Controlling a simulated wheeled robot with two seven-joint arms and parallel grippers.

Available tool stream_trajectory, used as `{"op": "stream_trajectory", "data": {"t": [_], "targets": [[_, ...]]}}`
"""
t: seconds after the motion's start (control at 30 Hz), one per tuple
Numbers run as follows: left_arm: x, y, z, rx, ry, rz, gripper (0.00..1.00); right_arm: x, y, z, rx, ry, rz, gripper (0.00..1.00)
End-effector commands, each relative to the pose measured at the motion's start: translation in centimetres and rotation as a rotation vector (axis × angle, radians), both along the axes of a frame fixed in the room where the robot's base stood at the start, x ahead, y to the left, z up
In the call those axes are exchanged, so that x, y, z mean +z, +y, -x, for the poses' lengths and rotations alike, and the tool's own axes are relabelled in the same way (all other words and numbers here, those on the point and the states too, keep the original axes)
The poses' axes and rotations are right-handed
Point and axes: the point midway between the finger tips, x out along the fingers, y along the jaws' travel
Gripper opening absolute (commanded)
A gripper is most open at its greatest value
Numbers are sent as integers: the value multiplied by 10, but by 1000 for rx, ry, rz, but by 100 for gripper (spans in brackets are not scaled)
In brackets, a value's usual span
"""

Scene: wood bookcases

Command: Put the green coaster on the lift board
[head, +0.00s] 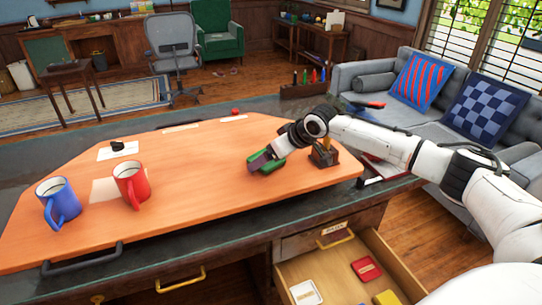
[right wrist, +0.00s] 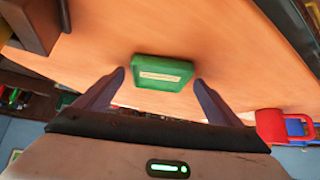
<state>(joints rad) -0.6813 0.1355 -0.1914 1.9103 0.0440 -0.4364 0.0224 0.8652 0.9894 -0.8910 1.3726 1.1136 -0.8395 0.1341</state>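The green coaster (head: 273,165) rests on the orange lift board (head: 190,190), right of the board's middle. In the right wrist view the coaster (right wrist: 162,70) has a pale label and lies between the fingertips. My right gripper (head: 262,160) is low over the board at the coaster. In the right wrist view its two fingers (right wrist: 160,78) are spread, with a visible gap on each side of the coaster. My left gripper is not in view.
A red mug (head: 130,183) and a blue mug (head: 57,203) stand on the board's left. A dark box-like object (head: 324,157) stands right of the gripper. An open drawer (head: 335,275) holds red, white and yellow pieces. The board's middle is clear.

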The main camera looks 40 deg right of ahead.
Motion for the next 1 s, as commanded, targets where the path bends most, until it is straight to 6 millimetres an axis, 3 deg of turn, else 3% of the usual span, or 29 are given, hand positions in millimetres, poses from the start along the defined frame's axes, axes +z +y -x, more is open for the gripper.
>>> {"op": "stream_trajectory", "data": {"t": [0.37,0.8,1.0], "targets": [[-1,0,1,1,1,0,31,6,-2,3,-1,0,2,89],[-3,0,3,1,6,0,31,70,-11,59,0,1,3,89],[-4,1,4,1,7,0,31,89,-13,75,-1,0,1,89]]}}
